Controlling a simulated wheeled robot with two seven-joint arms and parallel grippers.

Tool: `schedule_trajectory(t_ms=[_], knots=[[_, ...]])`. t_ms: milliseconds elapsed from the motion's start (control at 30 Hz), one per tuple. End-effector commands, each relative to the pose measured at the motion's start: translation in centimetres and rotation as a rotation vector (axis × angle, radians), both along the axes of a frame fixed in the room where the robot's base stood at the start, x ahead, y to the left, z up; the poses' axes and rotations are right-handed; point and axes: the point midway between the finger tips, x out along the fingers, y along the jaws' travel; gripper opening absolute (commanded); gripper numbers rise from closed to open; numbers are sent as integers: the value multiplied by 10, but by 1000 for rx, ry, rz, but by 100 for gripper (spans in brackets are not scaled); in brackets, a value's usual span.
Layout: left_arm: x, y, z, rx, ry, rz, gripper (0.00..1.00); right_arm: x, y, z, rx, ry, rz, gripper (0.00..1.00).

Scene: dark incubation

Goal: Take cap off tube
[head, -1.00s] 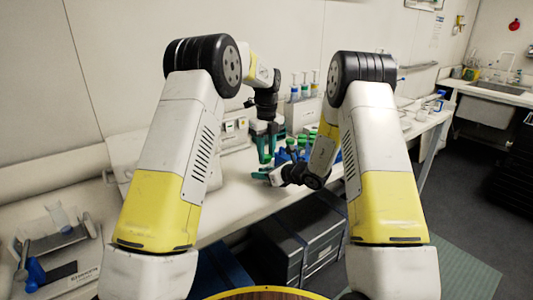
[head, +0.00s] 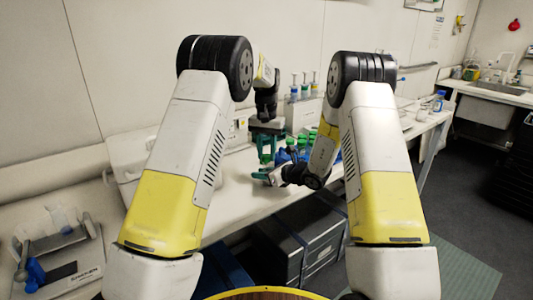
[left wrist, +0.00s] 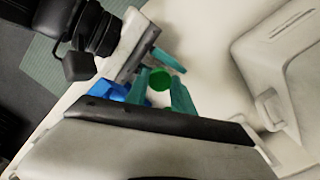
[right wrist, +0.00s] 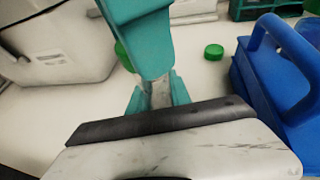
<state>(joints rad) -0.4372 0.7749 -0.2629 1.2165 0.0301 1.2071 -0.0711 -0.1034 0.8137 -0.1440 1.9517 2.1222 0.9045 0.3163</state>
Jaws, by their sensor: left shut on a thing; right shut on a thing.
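A clear tube (right wrist: 160,94) stands between the teal fingers of my right gripper (right wrist: 158,92), which is shut on it. In the head view my right gripper (head: 262,175) is low over the bench. My left gripper (head: 268,160) comes down from above it and is shut on the green cap (left wrist: 160,97), which shows between its fingers in the left wrist view. In the right wrist view a teal finger of my left gripper hides most of the cap (right wrist: 124,55) and the tube's top, so I cannot tell whether cap and tube touch.
A blue rack (right wrist: 275,75) with a handle stands close to the right of the tube. A loose green cap (right wrist: 214,52) lies on the bench. A pale box-shaped device (right wrist: 60,45) stands at the left. Pump bottles (head: 305,85) stand at the back. The bench between is clear.

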Motion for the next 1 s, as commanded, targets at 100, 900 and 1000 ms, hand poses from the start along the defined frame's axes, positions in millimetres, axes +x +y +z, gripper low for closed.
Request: schedule_trajectory(t_ms=[100, 900, 1000], knots=[[0, -1, 0, 1, -2, 278, 0, -1, 1, 0, 1, 1, 2, 0], [1, 0, 1, 0, -1, 1565, 0, -1, 0, 0, 0, 0, 1, 0], [1, 0, 1, -3, -1, 1568, 0, 0, 0, 0, 0, 0, 1, 0]])
